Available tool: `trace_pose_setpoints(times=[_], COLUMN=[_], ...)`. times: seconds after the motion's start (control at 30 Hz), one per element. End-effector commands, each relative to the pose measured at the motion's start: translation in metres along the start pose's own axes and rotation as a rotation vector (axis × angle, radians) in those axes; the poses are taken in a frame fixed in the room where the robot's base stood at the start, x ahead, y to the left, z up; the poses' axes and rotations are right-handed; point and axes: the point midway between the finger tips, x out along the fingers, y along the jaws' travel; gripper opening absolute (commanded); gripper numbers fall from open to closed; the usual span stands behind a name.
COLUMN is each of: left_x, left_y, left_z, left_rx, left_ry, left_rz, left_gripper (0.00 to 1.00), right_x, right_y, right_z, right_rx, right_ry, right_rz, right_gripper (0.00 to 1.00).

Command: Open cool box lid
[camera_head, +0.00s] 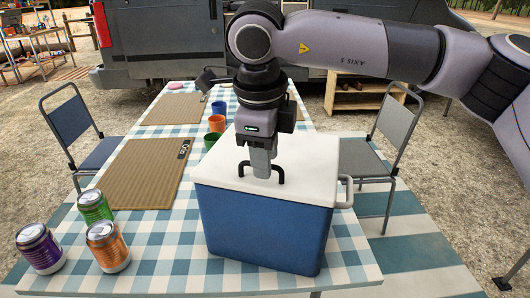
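The cool box (262,232) has a blue body and a white lid (312,155). It stands on the near right part of the checked table, and its lid lies flat and shut. A black handle (281,175) is on top of the lid. My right gripper (261,172) points down from above, with its grey fingers at the middle of this handle. The near finger hides the handle's middle, so I cannot see whether the fingers grip it. My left gripper is not in view.
Green (94,207), orange (107,246) and purple (40,248) cans stand at the table's near left corner. Brown mats (140,172) and several cups (217,123) lie behind. Chairs (78,130) flank the table. A grey bail (346,192) projects from the box's right side.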

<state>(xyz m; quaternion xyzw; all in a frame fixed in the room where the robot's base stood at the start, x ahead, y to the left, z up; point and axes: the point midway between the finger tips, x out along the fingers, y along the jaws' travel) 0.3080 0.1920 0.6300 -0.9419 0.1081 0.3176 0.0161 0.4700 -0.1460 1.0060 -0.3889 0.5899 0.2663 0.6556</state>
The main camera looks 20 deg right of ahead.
Motion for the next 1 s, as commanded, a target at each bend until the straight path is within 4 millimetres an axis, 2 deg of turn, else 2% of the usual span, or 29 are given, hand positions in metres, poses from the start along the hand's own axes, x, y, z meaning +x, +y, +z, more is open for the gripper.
trace_pose_setpoints(times=[0.03, 0.1, 0.13, 1.0], left_x=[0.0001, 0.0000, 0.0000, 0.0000], left_y=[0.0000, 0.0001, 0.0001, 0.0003], left_z=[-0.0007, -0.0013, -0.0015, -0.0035], left_rx=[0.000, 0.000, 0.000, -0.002], left_ry=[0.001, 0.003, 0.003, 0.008], left_rz=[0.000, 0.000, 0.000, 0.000], left_gripper=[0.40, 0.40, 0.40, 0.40], right_x=[0.0000, -0.0001, -0.0001, -0.0006], right_y=[0.0000, 0.0000, 0.0000, 0.0002], right_z=[0.0000, 0.0000, 0.0000, 0.0002], right_rx=[0.000, 0.000, 0.000, 0.000], right_ry=[0.000, 0.000, 0.000, -0.001], right_rz=[0.000, 0.000, 0.000, 0.000], right_gripper=[0.29, 0.07, 0.00, 0.00])
